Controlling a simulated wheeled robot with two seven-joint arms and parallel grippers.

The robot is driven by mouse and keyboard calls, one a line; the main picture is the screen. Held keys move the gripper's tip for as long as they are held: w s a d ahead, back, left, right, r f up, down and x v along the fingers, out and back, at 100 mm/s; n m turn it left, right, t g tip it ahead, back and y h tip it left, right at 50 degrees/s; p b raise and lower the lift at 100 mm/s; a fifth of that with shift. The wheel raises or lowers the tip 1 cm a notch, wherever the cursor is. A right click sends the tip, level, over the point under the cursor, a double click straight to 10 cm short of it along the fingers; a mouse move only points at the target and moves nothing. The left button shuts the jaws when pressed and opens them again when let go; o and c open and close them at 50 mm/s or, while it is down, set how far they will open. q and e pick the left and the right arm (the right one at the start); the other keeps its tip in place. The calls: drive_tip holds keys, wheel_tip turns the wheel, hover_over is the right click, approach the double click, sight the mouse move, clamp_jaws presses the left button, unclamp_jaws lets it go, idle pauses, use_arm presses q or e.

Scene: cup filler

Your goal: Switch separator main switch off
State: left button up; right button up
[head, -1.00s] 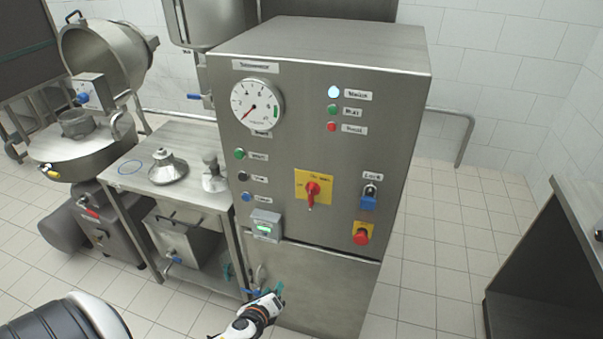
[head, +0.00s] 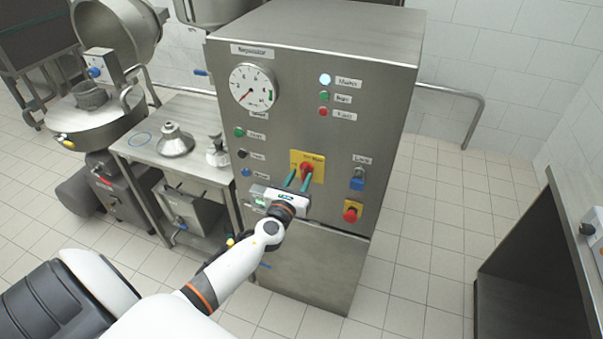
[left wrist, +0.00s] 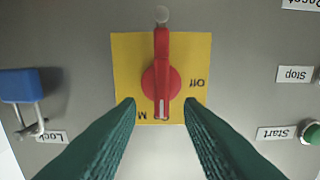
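The main switch is a red rotary handle (head: 307,168) on a yellow plate (head: 319,164) on the separator cabinet's front. In the left wrist view the red handle (left wrist: 162,78) stands upright in the picture. Its white mark points at the lower edge, by a partly hidden label starting with M. "Off" is printed on the plate (left wrist: 196,55) right of the handle. My left gripper (head: 297,180) is open in front of the switch. In the left wrist view its green fingers (left wrist: 160,110) are spread to either side of the handle's lower end, apart from it. My right gripper is not in view.
A blue padlock (head: 357,180) and a red emergency knob (head: 352,212) sit right of the switch. Buttons (head: 239,132) and a gauge (head: 252,87) are on the left. A steel table (head: 150,140) stands left of the cabinet.

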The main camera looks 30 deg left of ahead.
use_arm(q)
drive_tip(key=shift+x, duration=1)
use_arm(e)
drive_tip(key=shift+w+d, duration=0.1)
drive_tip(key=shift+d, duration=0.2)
use_arm(q)
clamp_jaws()
